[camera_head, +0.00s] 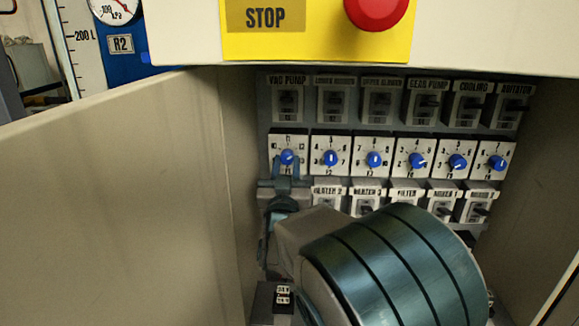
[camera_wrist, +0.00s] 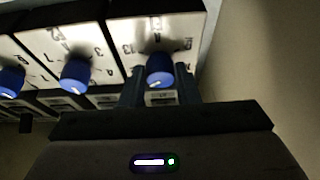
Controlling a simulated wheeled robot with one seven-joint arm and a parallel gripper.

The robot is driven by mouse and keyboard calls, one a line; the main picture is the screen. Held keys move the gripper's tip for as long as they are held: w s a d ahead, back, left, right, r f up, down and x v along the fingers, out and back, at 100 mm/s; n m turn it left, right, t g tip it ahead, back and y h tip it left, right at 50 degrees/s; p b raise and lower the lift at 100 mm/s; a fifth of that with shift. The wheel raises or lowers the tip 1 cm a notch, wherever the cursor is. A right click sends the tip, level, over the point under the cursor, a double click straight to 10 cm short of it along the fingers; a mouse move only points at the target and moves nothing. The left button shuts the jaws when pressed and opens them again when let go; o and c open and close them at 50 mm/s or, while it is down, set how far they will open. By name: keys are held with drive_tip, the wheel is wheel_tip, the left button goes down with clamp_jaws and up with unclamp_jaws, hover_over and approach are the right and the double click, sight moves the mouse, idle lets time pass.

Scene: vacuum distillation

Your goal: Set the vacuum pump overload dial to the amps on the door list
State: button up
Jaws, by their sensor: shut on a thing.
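The vacuum pump overload dial is a blue knob (camera_head: 287,157) on a white numbered plate, leftmost in the dial row and under the switch labelled VAC PUMP (camera_head: 288,103). My gripper (camera_head: 287,170) reaches up to it from below, with its fingers at the knob's sides. In the wrist view the same blue knob (camera_wrist: 160,70) sits between my two dark fingertips, and the gripper is shut on it. Part of its scale is hidden, and I cannot read where its pointer stands. No list is readable on the visible face of the open cabinet door (camera_head: 130,190).
Several similar blue dials, such as the neighbouring one (camera_head: 330,158), stand close on the right. Switch rows lie above and below. The cabinet walls and open door bound the left side. A red stop button (camera_head: 375,8) on a yellow plate (camera_head: 320,45) is above the opening.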

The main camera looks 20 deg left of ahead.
drive_tip(key=shift+w+d+r, duration=0.15)
drive_tip(key=shift+r, duration=0.05)
drive_tip(key=n+y, duration=0.1)
drive_tip(key=n, duration=0.2)
drive_tip(key=n+g+y+p, duration=0.1)
drive_tip(key=n, duration=0.2)
drive_tip(key=n+g+y, duration=0.1)
drive_tip(key=n+y, duration=0.1)
drive_tip(key=n, duration=0.1)
drive_tip(key=shift+w+d+r+p, duration=0.15)
drive_tip(key=shift+d+r+p, duration=0.1)
drive_tip(key=shift+d+p, duration=0.05)
drive_tip(key=shift+r+n+g+y+p, duration=0.1)
drive_tip(key=shift+n+g+y+p, duration=0.3)
drive_tip(key=shift+n, duration=1.15)
drive_tip(key=shift+n+g+y+p, duration=0.1)
drive_tip(key=shift+n+g+y, duration=0.3)
drive_tip(key=shift+n+g, duration=0.8)
drive_tip(key=shift+n+t, duration=0.3)
drive_tip(key=shift+n, duration=0.25)
drive_tip(key=o, duration=1)
drive_tip(key=shift+c, duration=0.2)
drive_tip(key=shift+f, duration=0.2)
